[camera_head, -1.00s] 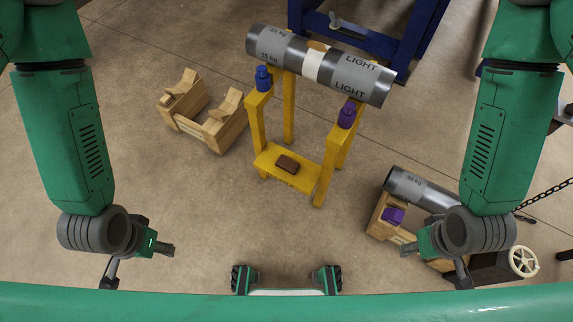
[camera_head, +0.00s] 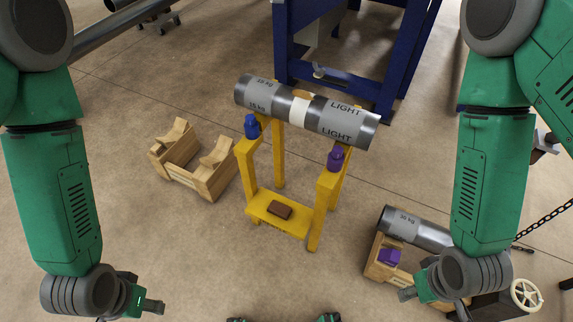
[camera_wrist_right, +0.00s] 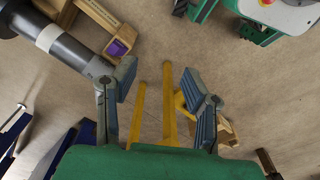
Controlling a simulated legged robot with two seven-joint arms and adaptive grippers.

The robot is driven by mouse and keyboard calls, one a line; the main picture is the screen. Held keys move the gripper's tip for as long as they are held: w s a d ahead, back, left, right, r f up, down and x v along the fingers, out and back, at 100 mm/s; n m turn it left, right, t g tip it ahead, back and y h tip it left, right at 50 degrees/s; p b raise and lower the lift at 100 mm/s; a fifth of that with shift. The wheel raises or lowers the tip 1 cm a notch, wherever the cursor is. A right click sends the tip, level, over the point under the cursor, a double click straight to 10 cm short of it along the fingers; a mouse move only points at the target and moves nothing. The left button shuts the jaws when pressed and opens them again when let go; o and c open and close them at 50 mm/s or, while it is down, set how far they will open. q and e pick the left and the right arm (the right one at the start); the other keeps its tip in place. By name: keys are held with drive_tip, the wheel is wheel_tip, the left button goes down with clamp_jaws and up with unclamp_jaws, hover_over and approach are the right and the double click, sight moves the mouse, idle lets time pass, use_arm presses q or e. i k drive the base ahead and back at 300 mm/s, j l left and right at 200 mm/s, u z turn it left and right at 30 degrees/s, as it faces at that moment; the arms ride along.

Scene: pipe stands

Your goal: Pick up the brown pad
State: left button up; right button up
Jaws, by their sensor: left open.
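The brown pad (camera_head: 280,210) is a small dark-brown block lying on the low yellow shelf of the yellow pipe stand (camera_head: 322,200) in the head view. My left gripper (camera_head: 152,306) is open near the bottom left, well apart from the pad. My right gripper (camera_head: 407,294) is at the lower right, beside the wooden stand; in the wrist view (camera_wrist_right: 158,72) its fingers are wide apart with nothing between them. The pad cannot be made out in the wrist view, where yellow stand legs (camera_wrist_right: 169,105) show beyond the fingers.
An empty wooden cradle (camera_head: 194,166) stands left. Another pipe (camera_head: 415,228) rests right with a purple block (camera_head: 389,257). Floor before the stand is clear.

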sight(278, 210)
drive_tip(key=i+j+z, duration=0.25)
drive_tip(key=j, duration=0.35)
drive_tip(key=i+j+z, duration=0.1)
drive_tip(key=i+j, duration=0.15)
drive_tip(key=i+j+z, duration=0.1)
drive_tip(key=j, duration=0.3)
